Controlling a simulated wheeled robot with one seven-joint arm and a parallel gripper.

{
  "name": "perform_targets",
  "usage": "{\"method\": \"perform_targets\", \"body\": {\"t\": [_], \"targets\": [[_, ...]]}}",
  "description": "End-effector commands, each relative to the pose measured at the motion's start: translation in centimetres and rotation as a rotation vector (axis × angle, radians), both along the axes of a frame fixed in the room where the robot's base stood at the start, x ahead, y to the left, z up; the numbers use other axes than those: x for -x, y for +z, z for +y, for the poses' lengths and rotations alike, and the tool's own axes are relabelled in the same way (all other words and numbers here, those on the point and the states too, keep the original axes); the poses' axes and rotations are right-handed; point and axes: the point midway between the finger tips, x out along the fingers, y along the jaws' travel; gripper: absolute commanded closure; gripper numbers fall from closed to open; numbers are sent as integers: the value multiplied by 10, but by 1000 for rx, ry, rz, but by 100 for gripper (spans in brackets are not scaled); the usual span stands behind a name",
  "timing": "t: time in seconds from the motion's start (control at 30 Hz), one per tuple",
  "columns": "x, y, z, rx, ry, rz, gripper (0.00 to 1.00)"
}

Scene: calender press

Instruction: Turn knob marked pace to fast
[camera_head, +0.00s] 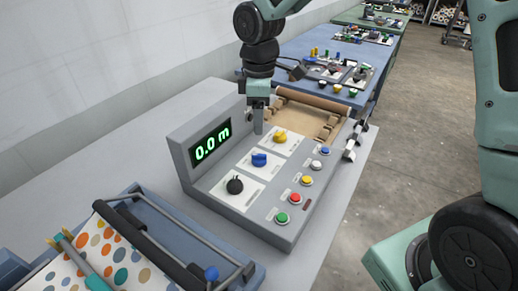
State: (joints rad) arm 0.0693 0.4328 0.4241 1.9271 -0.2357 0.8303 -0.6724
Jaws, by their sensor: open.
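A grey control console (185,150) stands on the table with a green display reading 0.0 m. Its sloped top has three knobs on white plates: a black knob (234,186) nearest, a blue knob (259,160) in the middle and a yellow knob (280,137) farthest. Their markings are too small to read, so I cannot tell which is marked pace. My gripper (258,128) points down near the console's far end, to the left of the yellow knob. It is open, with nothing seen between its fingers. I cannot tell its exact height above the panel.
Several push buttons, including a green one (282,218), line the console's right side. A wooden-edged tray (315,118) lies behind it. A blue roller frame with dotted cloth (105,250) stands at front left. A pale wall is at left.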

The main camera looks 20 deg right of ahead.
Motion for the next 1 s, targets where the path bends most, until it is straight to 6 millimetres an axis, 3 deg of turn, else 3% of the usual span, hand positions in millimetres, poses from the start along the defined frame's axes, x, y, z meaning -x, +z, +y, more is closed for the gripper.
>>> {"method": "perform_targets", "body": {"t": [0.3, 0.5, 0.7, 1.0], "targets": [[2, -67, 1, 1, 2, 5, 42], [1, -99, 1, 1, 1, 4, 42], [1, -114, 1, 1, 1, 1, 42], [1, -116, 0, 0, 0, 0, 42]]}}
